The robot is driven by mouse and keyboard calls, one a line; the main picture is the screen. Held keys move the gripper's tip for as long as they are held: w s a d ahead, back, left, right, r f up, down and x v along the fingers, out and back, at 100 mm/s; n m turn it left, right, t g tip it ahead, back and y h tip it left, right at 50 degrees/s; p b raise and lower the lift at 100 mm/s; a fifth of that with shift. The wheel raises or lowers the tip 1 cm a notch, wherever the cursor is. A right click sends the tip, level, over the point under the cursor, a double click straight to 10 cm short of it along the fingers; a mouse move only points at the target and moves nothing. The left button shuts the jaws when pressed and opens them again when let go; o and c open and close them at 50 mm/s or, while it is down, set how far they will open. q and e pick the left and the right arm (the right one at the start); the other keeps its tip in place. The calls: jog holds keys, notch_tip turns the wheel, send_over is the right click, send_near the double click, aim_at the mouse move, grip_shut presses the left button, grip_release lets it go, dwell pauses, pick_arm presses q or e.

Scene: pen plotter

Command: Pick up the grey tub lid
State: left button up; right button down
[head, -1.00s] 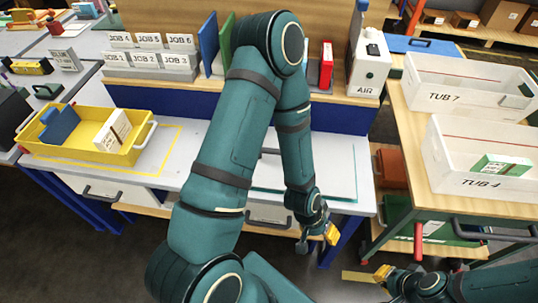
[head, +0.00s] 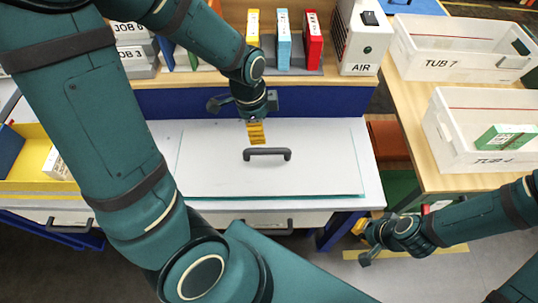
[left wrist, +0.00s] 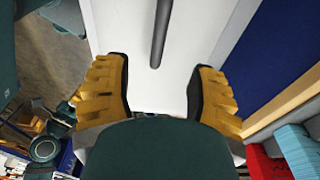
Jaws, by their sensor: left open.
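The grey tub lid (head: 215,178) is a flat pale panel lying on the bench, with a dark bar handle (head: 267,153) on top. My left gripper (head: 257,142) is above the lid at the handle's far side. In the left wrist view its yellow fingers (left wrist: 160,80) are spread apart, and the dark handle (left wrist: 161,30) is ahead between them, not gripped. The lid's pale surface (left wrist: 190,30) also shows there. My right gripper (head: 362,243) is low, off the bench's front right corner and away from the lid; its jaw opening is unclear.
Tub 7 (head: 450,65) and tub 4 (head: 445,152) stand on the wooden cart at right. A shelf behind the lid holds yellow, blue and red binders (head: 312,42) and the AIR box (head: 360,45). A yellow tray (head: 30,172) is at left, partly hidden by my arm.

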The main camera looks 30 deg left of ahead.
aim_at(267, 149)
pick_arm(q)
jog(key=f, duration=0.2)
jog(key=f+b, duration=0.1)
jog(key=f, duration=0.1)
jog(key=d+f, duration=0.1)
jog(key=f, duration=0.1)
jog(key=shift+w+f+b, duration=0.2)
jog(key=shift+b, duration=0.1)
jog(key=shift+w+d+f+b, duration=0.15)
jog(key=shift+f+b, duration=0.15)
jog(key=shift+f, duration=0.55)
jog(key=shift+w+d+f+b, duration=0.1)
jog(key=shift+f+b, duration=0.25)
jog(key=shift+f, duration=0.55)
jog(key=shift+w+d+f+b, duration=0.15)
jog(key=shift+f+b, duration=0.15)
jog(key=shift+f, duration=0.55)
grip_shut()
